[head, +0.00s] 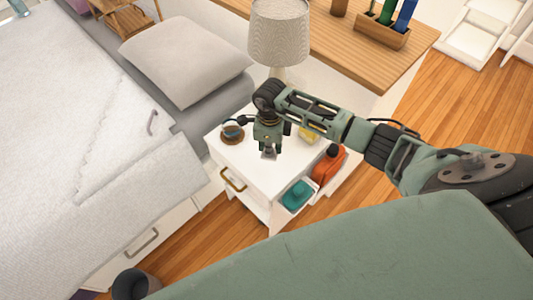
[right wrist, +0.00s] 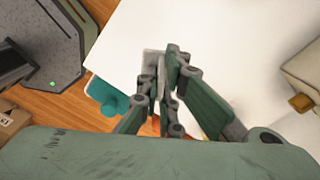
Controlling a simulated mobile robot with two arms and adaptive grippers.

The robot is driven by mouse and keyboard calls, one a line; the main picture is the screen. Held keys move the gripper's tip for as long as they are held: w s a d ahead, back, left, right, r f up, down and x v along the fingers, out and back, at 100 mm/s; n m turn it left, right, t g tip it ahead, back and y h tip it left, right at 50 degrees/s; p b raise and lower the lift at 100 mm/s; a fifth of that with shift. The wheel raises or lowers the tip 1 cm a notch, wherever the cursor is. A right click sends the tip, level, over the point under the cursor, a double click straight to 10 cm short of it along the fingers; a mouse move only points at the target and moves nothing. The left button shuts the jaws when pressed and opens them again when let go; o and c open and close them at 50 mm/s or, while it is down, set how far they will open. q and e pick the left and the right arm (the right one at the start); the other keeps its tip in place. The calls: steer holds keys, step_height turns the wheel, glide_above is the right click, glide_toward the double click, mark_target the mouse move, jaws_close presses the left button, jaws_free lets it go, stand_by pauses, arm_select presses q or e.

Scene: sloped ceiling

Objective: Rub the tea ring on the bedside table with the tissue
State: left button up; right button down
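The white bedside table (head: 222,150) stands beside the bed, in the middle of the head view. My right gripper (head: 269,150) points down over its top, close to the surface; I cannot tell whether it touches. In the right wrist view my right gripper (right wrist: 163,62) has its fingers close together on a small pale grey piece, which looks like the tissue (right wrist: 151,62). The table top (right wrist: 215,40) is plain white there. I cannot make out a tea ring; the gripper and arm hide part of the top. My left gripper is not in view.
A cup on a round brown base (head: 232,134) stands at the table's left back. A yellow thing (head: 309,134) is at the back right. An orange bottle (head: 327,166) and a teal thing (head: 297,195) are at the right side. A lamp (head: 279,35) stands behind.

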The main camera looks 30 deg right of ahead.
steer(key=shift+a+r+p, duration=0.1)
steer(key=shift+r+p, duration=0.3)
steer(key=shift+r, duration=0.8)
